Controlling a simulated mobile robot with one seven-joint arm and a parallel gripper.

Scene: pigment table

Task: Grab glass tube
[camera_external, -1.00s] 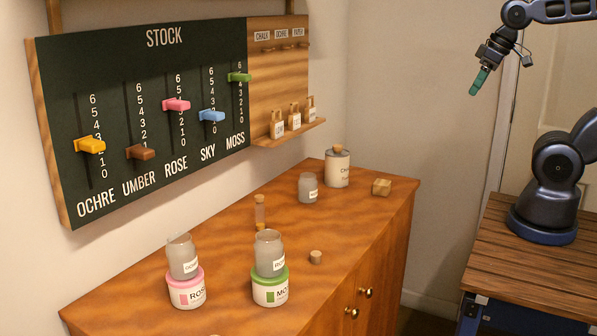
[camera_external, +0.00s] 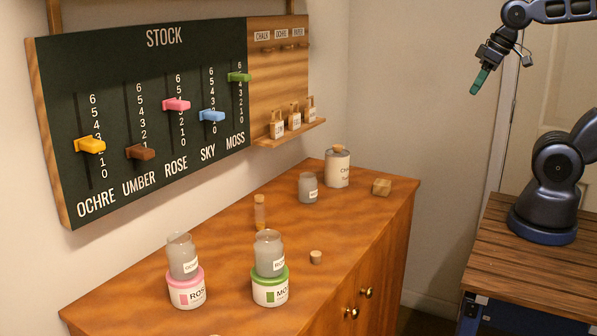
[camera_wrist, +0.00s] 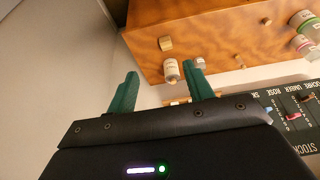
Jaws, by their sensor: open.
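The glass tube (camera_external: 260,213) stands upright on the wooden cabinet top, behind the two stacked jars. It is small and clear with a cork on top and an orange-brown lower part. My gripper (camera_external: 480,80) hangs high at the upper right of the external view, far from the tube and past the cabinet's right end. In the wrist view my gripper (camera_wrist: 162,92) shows two green fingers spread apart with nothing between them.
On the cabinet (camera_external: 345,240) stand a rose jar (camera_external: 187,290) and a moss jar (camera_external: 270,291), each with a glass jar on top. A loose cork (camera_external: 316,257), a grey jar (camera_external: 307,188), a chalk canister (camera_external: 337,170) and a wooden block (camera_external: 381,187) stand nearby. The stock board (camera_external: 150,120) hangs behind.

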